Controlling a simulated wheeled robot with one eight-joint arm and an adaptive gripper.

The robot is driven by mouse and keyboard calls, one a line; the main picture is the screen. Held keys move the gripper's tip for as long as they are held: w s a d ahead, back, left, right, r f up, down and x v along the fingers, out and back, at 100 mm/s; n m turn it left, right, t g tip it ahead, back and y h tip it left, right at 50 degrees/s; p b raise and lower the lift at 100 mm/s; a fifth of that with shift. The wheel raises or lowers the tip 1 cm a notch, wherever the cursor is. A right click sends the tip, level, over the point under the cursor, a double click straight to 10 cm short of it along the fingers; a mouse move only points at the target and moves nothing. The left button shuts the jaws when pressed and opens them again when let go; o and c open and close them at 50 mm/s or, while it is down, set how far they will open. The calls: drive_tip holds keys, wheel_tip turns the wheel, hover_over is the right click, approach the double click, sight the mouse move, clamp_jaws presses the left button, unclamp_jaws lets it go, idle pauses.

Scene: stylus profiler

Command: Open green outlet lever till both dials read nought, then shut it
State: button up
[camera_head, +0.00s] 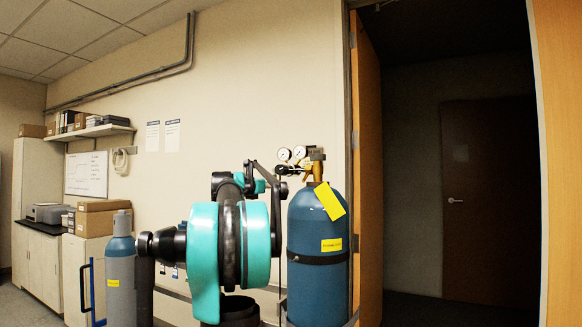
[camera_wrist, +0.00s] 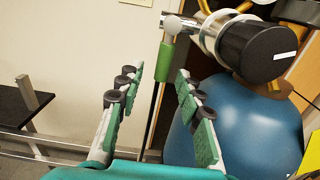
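The blue gas cylinder (camera_head: 310,240) stands by the doorway with a brass regulator (camera_head: 317,165) on top. Two round white dials (camera_head: 284,154) (camera_head: 299,152) sit on the regulator; their needles are too small to read. In the wrist view, the green outlet lever (camera_wrist: 165,62) hangs down from a metal fitting, left of a large black knob (camera_wrist: 258,50). My gripper (camera_wrist: 161,70) is open, its green-padded fingers apart. The lever shows in the gap between the fingertips; I see no contact and cannot tell its depth. In the head view, my arm partly hides the regulator's left side.
A yellow tag (camera_head: 329,201) hangs from the cylinder neck. A grey-blue cylinder (camera_head: 121,265) stands at left beside a blue cart handle (camera_head: 90,290). An open wooden door (camera_head: 367,160) is close on the right. A dark bench (camera_wrist: 18,105) shows left in the wrist view.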

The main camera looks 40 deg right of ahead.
drive_tip(key=v, duration=0.7)
idle(0.6)
